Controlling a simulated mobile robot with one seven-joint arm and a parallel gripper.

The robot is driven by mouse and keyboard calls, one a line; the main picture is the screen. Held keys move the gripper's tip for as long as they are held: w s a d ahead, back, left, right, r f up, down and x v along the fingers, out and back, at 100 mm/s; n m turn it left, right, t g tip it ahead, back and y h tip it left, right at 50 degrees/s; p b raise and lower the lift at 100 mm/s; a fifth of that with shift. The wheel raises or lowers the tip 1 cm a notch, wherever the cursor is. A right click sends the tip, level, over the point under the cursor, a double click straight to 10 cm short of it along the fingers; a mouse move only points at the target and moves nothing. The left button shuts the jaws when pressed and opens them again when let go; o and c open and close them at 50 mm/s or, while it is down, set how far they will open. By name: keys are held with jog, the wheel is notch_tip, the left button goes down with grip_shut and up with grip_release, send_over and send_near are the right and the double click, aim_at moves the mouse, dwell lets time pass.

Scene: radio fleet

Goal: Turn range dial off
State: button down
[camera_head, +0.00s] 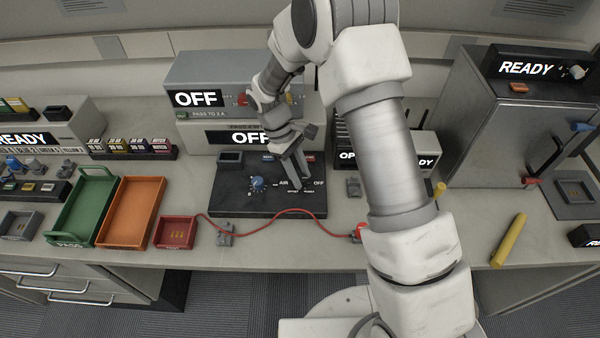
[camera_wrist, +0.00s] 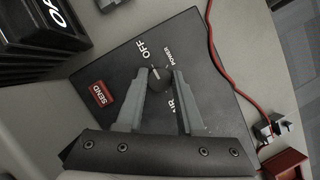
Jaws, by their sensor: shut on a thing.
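A dark panel (camera_head: 235,200) lies on the bench below the grey boxes that read OFF. A small dark dial knob (camera_wrist: 158,76) on this panel sits between my fingertips in the wrist view. The word OFF is printed beside the knob, with POWER nearby and AIR on the other side. My gripper (camera_head: 298,178) reaches down to the panel's right part and is shut on the knob; it also shows in the wrist view (camera_wrist: 158,73). The knob's pointer mark is too small to read surely. My fingers hide part of the panel.
A blue knob (camera_head: 257,184) stands on the panel's left part. A red cable (camera_head: 290,211) runs along the front edge. Green (camera_head: 60,215) and orange (camera_head: 130,183) trays stand left; a yellow cylinder (camera_head: 510,240) lies right.

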jog(key=c, duration=0.5)
grip_release()
jog(key=p+v, duration=0.1)
jog(key=v, duration=1.6)
jog(key=shift+a+r, duration=0.15)
jog(key=shift+r, duration=0.1)
